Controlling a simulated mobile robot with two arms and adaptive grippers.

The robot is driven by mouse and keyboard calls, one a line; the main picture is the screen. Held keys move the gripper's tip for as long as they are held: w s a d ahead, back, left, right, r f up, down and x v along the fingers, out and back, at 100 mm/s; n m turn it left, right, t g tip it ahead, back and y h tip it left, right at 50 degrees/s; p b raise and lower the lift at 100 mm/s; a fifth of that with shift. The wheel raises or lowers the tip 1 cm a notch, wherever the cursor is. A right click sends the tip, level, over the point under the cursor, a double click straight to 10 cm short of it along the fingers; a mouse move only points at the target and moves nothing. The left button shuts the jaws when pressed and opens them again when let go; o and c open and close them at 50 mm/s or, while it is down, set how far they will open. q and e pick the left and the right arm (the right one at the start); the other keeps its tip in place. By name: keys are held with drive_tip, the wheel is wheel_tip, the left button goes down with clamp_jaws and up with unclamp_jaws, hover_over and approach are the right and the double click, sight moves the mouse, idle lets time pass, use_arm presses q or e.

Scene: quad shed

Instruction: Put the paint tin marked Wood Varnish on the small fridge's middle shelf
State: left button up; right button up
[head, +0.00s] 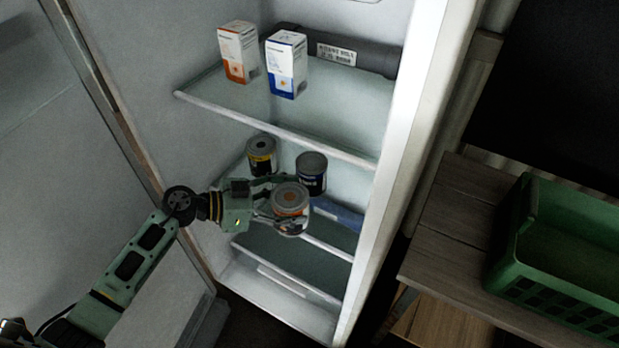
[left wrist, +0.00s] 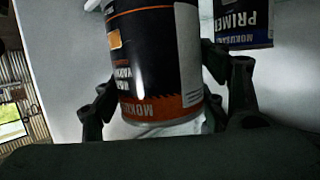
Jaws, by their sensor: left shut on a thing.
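The held paint tin (head: 290,208) has a grey-brown lid in the head view. In the left wrist view the tin (left wrist: 155,60) shows a black, orange and white label, upside down; part of its lettering seems to read "Varnish". My left gripper (head: 272,201) is shut around the tin's side and holds it about upright at the front of the small fridge's middle shelf (head: 337,252). I cannot tell whether its base touches the shelf. Gripper and tin hide part of the shelf. My right gripper is not in view.
Behind the held tin stand a yellow-black tin (head: 262,157) and a dark blue tin (head: 311,173); a "Primer" tin (left wrist: 243,22) shows in the wrist view. A blue item (head: 338,213) lies to the right. Two boxes (head: 286,65) stand on the upper shelf. The fridge's right wall (head: 405,140) is close.

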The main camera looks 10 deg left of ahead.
use_arm(q)
drive_tip(key=shift+w+d+f, duration=0.15)
drive_tip(key=shift+w+f, duration=0.35)
drive_tip(key=shift+f, duration=0.05)
drive_tip(key=shift+w+d+f, duration=0.15)
drive_tip(key=shift+w+d, duration=0.05)
drive_tip(key=shift+w, duration=0.05)
drive_tip(key=b+x, duration=0.1)
drive_tip(key=x, duration=0.5)
drive_tip(key=r+b+x, duration=0.1)
drive_tip(key=b+x, duration=0.1)
drive_tip(key=x, duration=0.3)
drive_tip(key=r+b+x, duration=0.1)
drive_tip(key=b+x, duration=0.1)
drive_tip(key=x, duration=0.4)
drive_tip(key=shift+w+d, duration=0.2)
drive_tip(key=shift+d, duration=0.5)
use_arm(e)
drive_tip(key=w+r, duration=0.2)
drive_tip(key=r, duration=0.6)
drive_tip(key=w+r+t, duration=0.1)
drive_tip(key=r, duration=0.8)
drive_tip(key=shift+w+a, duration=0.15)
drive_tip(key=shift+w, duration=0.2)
use_arm(q)
drive_tip(key=shift+f, duration=0.1)
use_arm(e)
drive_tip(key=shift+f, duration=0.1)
